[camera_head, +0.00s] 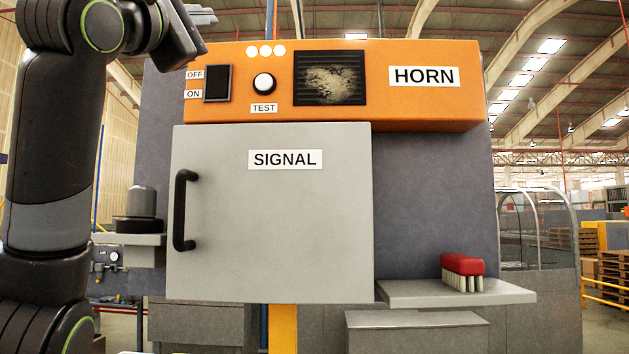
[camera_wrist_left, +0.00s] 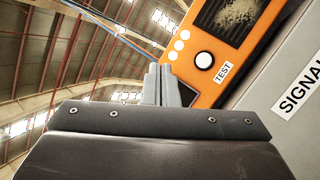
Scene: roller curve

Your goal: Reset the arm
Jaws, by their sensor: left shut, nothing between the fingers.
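My left arm rises along the left side of the head view, and my left gripper (camera_head: 203,17) is at the top left, above the OFF/ON switch (camera_head: 217,83). In the left wrist view the left gripper's fingers (camera_wrist_left: 161,86) are together and hold nothing. Behind them are the orange HORN panel (camera_head: 425,100) and its white TEST button (camera_head: 264,83), which also shows in the left wrist view (camera_wrist_left: 204,60). The gripper appears apart from the panel. My right gripper is in neither view.
The grey SIGNAL door (camera_head: 270,220) is shut, with a black handle (camera_head: 182,210) on its left. A red brush (camera_head: 462,272) stands on the right shelf (camera_head: 420,293). A dark rounded object (camera_head: 140,210) sits on a left shelf (camera_head: 130,240). Three white dots mark the panel.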

